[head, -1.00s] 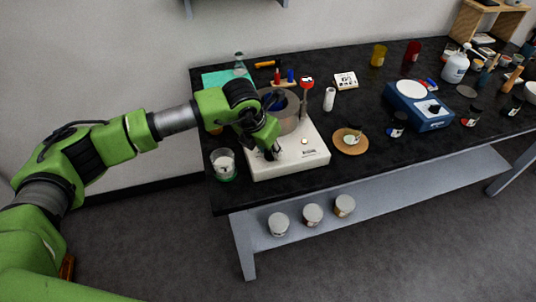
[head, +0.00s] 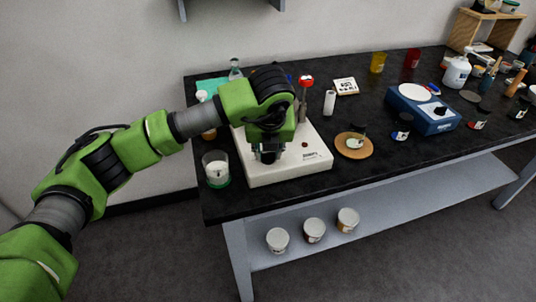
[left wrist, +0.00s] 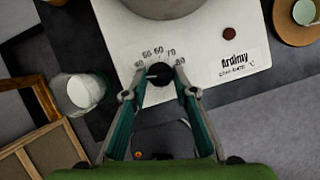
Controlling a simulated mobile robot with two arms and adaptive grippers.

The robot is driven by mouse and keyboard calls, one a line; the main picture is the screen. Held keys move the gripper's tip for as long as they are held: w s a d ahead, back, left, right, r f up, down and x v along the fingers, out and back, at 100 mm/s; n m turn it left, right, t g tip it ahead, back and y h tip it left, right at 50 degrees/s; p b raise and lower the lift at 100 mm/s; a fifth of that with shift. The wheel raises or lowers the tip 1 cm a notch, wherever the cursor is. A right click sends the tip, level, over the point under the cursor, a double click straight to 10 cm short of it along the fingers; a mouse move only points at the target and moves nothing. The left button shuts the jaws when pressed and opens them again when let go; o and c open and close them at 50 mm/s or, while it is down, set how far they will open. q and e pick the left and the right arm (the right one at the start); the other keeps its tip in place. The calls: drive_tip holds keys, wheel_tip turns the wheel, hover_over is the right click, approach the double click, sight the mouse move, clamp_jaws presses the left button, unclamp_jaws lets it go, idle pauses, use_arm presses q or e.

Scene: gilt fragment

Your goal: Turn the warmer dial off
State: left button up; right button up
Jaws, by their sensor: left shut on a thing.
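The warmer (head: 316,162) is a white box at the left end of the black table, with a round metal pot on top, largely hidden by my arm in the head view. In the left wrist view its black dial (left wrist: 160,74) sits on the white top (left wrist: 115,22), ringed by numbers from 40 to 80. A light mark on the dial points roughly left. The round indicator lamp (left wrist: 229,34) is dark red. My left gripper (left wrist: 158,84) is shut on the dial, a fingertip on each side; in the head view the gripper (head: 268,157) hides the dial. My right gripper is out of view.
A glass with white contents (head: 217,170) stands close left of the warmer. A cork disc (head: 354,146) with a small jar lies to the right, and a blue-based scale (head: 420,108) beyond it. Several jars stand on the lower shelf (head: 385,195).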

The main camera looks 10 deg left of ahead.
use_arm(q)
drive_tip(key=shift+r, duration=0.1)
idle(0.3)
drive_tip(key=o, duration=1.1)
drive_tip(key=v, duration=1.2)
